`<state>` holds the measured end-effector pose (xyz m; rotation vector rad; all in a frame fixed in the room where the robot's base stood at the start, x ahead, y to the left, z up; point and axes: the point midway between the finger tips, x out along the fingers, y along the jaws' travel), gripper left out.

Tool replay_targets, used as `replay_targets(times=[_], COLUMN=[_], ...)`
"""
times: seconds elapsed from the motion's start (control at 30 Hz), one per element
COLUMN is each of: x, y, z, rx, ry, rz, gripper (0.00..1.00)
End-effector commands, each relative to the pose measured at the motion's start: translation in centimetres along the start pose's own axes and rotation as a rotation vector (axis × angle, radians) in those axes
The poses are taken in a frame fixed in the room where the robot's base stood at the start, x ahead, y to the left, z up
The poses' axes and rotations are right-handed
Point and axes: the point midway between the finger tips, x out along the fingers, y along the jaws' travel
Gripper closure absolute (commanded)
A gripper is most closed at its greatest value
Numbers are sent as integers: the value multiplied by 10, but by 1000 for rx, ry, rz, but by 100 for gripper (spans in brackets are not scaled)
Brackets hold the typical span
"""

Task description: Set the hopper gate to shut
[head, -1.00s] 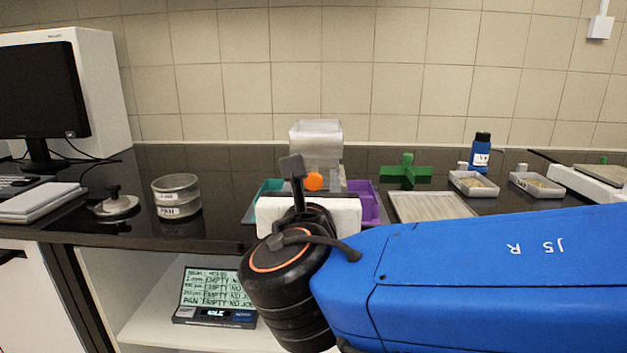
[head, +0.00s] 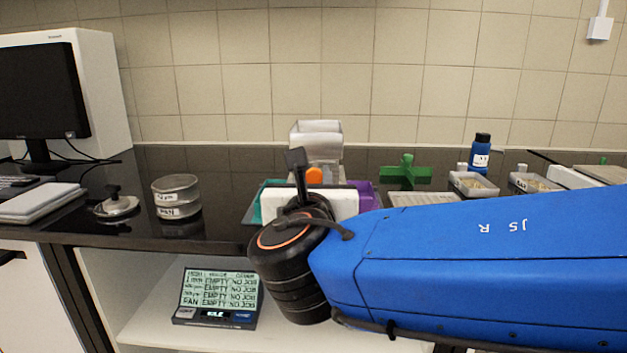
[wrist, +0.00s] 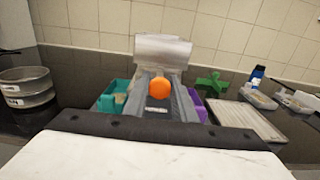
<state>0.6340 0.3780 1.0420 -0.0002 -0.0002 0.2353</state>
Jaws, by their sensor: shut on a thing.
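The clear hopper (head: 317,138) stands at the back of the counter, behind my gripper. An orange ball knob (head: 314,175) shows just in front of it, and I take it for the gate's handle. In the wrist view the orange knob (wrist: 159,87) sits between the two grey fingers of my gripper (wrist: 160,92), below the hopper (wrist: 163,50). My gripper is shut on the knob; the exact contact is hard to see. In the head view my wrist hides the fingers. The gate plate itself cannot be made out.
A teal bin (wrist: 113,95) and a purple bin (wrist: 199,106) flank the fingers. A green cross-shaped piece (head: 406,171), a pale tray (wrist: 235,114) and sample trays (head: 473,184) lie to the right. Stacked sieves (head: 176,196) and a lid (head: 116,204) stand left. A display (head: 216,298) sits below.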

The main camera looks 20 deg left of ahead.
Motion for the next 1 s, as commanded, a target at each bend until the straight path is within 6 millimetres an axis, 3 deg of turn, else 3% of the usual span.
replay_targets(times=[0.2, 0.57, 0.6, 0.67, 1.0], x=[23, 26, 26, 26, 24], y=[0, 0, 0, 0, 0], z=[0, 1, 1, 1, 0], rx=[0, 0, 0, 0, 0], ry=[0, -1, -1, -1, 0], rz=[-1, 0, -1, 0, 1], gripper=[100, 100, 69, 58, 58])
